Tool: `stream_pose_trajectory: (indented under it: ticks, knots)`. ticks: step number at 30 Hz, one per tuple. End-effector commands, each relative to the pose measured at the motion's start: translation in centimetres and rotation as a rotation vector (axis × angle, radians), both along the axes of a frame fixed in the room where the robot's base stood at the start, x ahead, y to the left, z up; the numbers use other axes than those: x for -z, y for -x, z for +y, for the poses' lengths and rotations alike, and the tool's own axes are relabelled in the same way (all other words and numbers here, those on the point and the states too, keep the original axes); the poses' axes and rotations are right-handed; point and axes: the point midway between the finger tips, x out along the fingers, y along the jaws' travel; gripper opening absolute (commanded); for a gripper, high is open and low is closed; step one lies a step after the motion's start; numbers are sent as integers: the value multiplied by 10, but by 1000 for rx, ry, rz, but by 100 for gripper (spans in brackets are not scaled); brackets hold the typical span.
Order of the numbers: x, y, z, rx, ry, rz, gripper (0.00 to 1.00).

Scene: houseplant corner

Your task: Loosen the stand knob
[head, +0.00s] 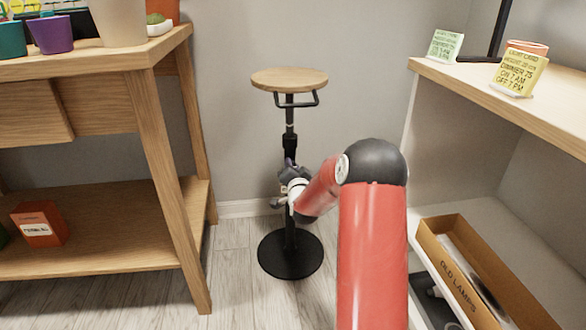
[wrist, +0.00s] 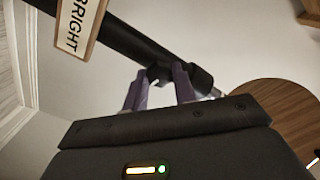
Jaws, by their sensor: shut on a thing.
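The stand has a round wooden top (head: 290,80), a black pole (head: 290,118) and a round black base (head: 290,255). It stands upright on the floor between the wooden bench and the white shelf unit. My gripper (head: 290,164) is at the middle of the pole, by its black collar. In the wrist view the purple fingers of my gripper (wrist: 160,86) are shut on the dark stand knob (wrist: 157,74), which sticks out from the pole (wrist: 130,45). The knob is mostly hidden between the fingers. In the head view my arm and gripper hide it and the lower pole.
The wooden bench (head: 163,165) with pots stands at the left, an orange box (head: 39,224) on its lower shelf. The white shelf unit (head: 545,192) at the right holds cards and a box marked OLD LAMPS (head: 450,262). A BRIGHT tag (wrist: 78,25) shows by the pole.

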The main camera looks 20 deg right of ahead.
Motion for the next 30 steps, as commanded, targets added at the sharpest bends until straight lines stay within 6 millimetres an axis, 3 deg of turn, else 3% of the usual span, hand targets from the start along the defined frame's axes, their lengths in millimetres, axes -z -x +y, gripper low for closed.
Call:
stream_pose_trajectory:
  ticks: [12, 30]
  knots:
    - [1, 0, 1, -2, 208, 62, 4]
    - [2, 0, 1, -2, 245, 74, 4]
